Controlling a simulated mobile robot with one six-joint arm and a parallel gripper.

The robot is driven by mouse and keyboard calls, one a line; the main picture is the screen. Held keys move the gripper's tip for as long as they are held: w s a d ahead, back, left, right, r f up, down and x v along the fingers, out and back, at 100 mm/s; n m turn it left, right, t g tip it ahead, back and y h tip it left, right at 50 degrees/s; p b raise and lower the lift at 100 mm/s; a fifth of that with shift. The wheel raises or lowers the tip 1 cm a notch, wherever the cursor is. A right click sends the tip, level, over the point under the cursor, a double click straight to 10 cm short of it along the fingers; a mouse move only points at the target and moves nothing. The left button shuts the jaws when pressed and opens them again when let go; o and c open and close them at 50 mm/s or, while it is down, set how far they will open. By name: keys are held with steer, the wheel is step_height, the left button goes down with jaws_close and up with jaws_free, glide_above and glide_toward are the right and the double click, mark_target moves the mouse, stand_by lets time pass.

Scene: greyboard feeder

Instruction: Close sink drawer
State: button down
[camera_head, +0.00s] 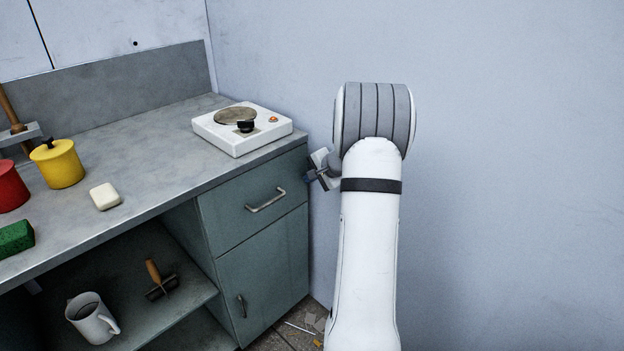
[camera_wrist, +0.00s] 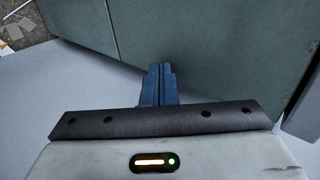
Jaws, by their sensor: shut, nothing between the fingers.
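The drawer (camera_head: 246,207) is the teal-grey top front of the cabinet at the counter's right end. Its pale bar handle (camera_head: 266,201) faces out. In the head view the drawer front looks about flush with the cabinet; I cannot tell whether a small gap remains. My gripper (camera_head: 314,175) is just right of the cabinet's front corner, partly hidden by my arm. In the wrist view the blue fingers of my gripper (camera_wrist: 159,70) are together and empty, in front of a grey-green cabinet panel (camera_wrist: 215,45). Contact cannot be told. The handle is out of the wrist view.
A white hotplate (camera_head: 240,128) sits on the counter (camera_head: 150,135) above the drawer. A cabinet door (camera_head: 268,272) is below it. A yellow pot (camera_head: 58,165), white block (camera_head: 105,196) and green sponge (camera_head: 15,238) are left. A plain wall (camera_head: 500,150) stands behind my arm.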

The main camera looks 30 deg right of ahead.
steer(key=s+f+p+v, duration=0.1)
steer(key=s+f+v, duration=0.1)
steer(key=v, duration=1.1)
steer(key=s+a+r+n+g+p, duration=0.1)
steer(key=s+a+r+n+p, duration=0.15)
steer(key=a+r+p, duration=0.4)
steer(key=s+a+r+n+g+y+p, duration=0.1)
steer(key=s+a+r+n+g, duration=0.15)
steer(key=a, duration=0.65)
steer(key=s+a+r+n+g+p, duration=0.1)
steer(key=s+a+r+n+p, duration=0.15)
steer(key=a+r, duration=0.4)
steer(key=s+a+r+n+g+h+p, duration=0.1)
steer(key=s+a+r+n+p, duration=0.2)
steer(key=s, duration=0.5)
steer(key=s+a+r+n+g+h+p, duration=0.1)
steer(key=s+a+r+n+h+p, duration=0.1)
steer(key=s+a+n+p, duration=0.3)
steer(key=s+a+r+p, duration=0.1)
steer(key=s+a, duration=0.1)
steer(key=shift+s+a+r+p, duration=0.25)
steer(key=shift+s+r+p, duration=0.05)
steer(key=shift+s+r, duration=0.1)
